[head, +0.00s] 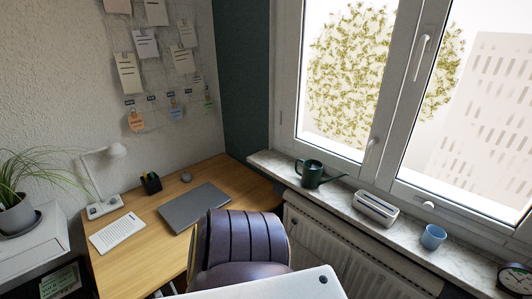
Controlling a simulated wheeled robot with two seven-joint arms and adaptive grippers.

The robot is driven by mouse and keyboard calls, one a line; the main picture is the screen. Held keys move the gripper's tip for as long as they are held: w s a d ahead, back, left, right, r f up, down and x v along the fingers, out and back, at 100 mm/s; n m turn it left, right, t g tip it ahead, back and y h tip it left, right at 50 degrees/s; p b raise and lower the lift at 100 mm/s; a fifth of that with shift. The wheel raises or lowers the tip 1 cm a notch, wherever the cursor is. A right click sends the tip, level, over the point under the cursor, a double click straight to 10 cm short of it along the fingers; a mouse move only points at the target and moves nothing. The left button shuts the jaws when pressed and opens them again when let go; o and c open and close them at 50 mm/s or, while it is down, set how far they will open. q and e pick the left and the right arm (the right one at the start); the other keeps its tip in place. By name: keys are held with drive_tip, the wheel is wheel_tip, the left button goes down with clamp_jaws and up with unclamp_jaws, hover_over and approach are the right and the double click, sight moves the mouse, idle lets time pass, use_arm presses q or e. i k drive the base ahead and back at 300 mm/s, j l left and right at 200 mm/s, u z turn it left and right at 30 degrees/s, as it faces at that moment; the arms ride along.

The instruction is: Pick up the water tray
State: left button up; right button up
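I cannot tell for sure which thing is the water tray. A dark shallow saucer (37,221) lies under the grey pot (16,215) of a leafy plant at the left edge, and the pot covers most of it. A dark green watering can (310,174) stands upright on the marble windowsill (340,193). A white box-like object (375,207) with a dark slotted top lies to its right on the sill. Neither of my grippers is in view.
A wooden desk (150,252) holds a closed grey laptop (195,206), a white keyboard (117,233), a lamp (103,200) and a pen holder (151,184). A purple chair (238,245) stands before it. A blue cup (433,237) and a clock (515,279) sit on the sill.

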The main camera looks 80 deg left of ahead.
sight(386, 214)
drive_tip(key=u, duration=1.5)
drive_tip(key=j+z, duration=0.8)
drive_tip(key=l, duration=0.1)
